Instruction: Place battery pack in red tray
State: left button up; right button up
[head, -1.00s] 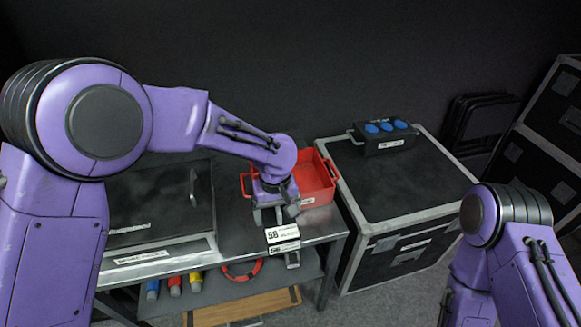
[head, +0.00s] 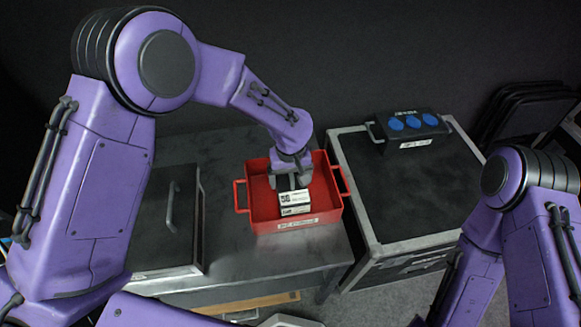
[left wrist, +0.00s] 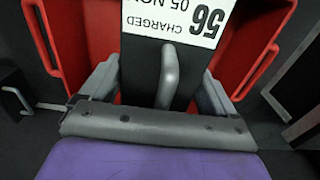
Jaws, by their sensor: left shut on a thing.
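The battery pack (head: 294,198) is a dark block with white labels. In the left wrist view the battery pack (left wrist: 174,20) shows its label, reading 56 CHARGED, and a grey handle (left wrist: 169,76). My left gripper (head: 289,181) points down and is shut on the pack, with one finger on each side of it. The red tray (head: 262,222) has a handle at each end and a white label on its front. The pack is within the tray's outline; whether it touches the tray floor is hidden. My right gripper is out of view.
The tray stands on a grey metal table (head: 225,190), with a dark lidded case (head: 160,225) to its left. To the right stands a black flight case (head: 400,190), carrying a black box with blue round sockets (head: 408,124). Folded chairs (head: 525,112) lean at the back right.

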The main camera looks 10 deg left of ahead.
pick_arm(q)
jog(key=shift+d+f, duration=0.1)
jog(key=shift+f, duration=0.25)
jog(key=f, duration=0.2)
jog(key=w+f+p, duration=0.1)
jog(key=f, duration=0.1)
jog(key=shift+w+f, duration=0.15)
jog(key=shift+f, duration=0.1)
jog(key=shift+s+r, duration=0.15)
jog(key=shift+s, duration=0.2)
jog(key=o, duration=1.7)
jog(key=shift+f, duration=0.2)
jog(key=shift+o, duration=0.2)
jog(key=shift+w, duration=0.1)
jog(key=shift+r, duration=0.1)
notch_tip(320, 180, up, 11)
jog(key=b, duration=0.2)
jog(key=shift+r+b, duration=0.2)
jog(key=shift+b, duration=0.2)
jog(key=shift+r, duration=0.4)
